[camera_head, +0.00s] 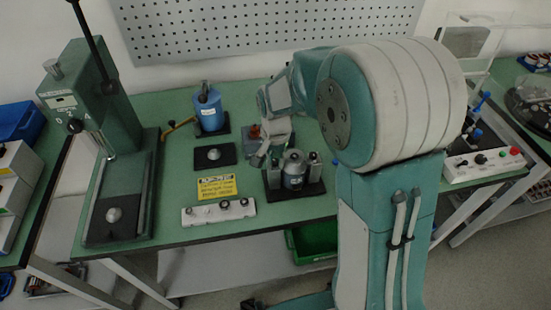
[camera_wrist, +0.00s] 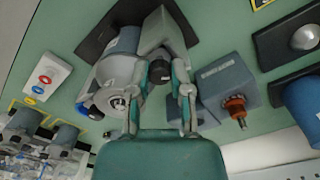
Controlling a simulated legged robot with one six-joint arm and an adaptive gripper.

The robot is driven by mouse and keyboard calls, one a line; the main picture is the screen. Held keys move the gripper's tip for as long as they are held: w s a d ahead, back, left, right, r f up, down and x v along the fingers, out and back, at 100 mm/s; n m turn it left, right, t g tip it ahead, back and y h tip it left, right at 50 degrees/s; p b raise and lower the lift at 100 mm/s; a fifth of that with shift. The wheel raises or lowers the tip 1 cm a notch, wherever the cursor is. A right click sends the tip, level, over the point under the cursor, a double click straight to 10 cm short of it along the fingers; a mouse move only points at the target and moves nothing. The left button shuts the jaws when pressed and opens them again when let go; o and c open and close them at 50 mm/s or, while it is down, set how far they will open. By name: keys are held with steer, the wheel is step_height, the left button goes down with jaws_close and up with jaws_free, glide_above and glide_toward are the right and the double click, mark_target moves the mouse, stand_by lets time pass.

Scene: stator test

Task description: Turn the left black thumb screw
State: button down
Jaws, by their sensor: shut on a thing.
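The stator fixture stands on the green bench, with a grey cylindrical body (camera_head: 293,172) between two upright posts on a black base plate (camera_head: 302,190). My gripper (camera_head: 268,152) reaches down over the left post (camera_head: 274,174) in the head view. In the wrist view my gripper (camera_wrist: 160,74) has a finger on each side of the black thumb screw (camera_wrist: 158,74) and is shut on it. The grey body (camera_wrist: 122,62) lies just left of the fingers there. The screw is hidden by the gripper in the head view.
A yellow label card (camera_head: 217,187) and a white button strip (camera_head: 218,212) lie left of the fixture. A blue cylinder (camera_head: 209,110) stands behind them. A green press (camera_head: 85,100) stands at far left. A white control box (camera_head: 485,163) is at right.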

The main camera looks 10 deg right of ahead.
mark_target(275, 160)
steer(key=shift+s+f+m, duration=0.1)
steer(key=shift+m, duration=1.5)
steer(key=c, duration=0.5)
jaws_free()
steer(key=shift+c, duration=0.2)
step_height(275, 160, up, 12)
steer(key=shift+a, duration=0.15)
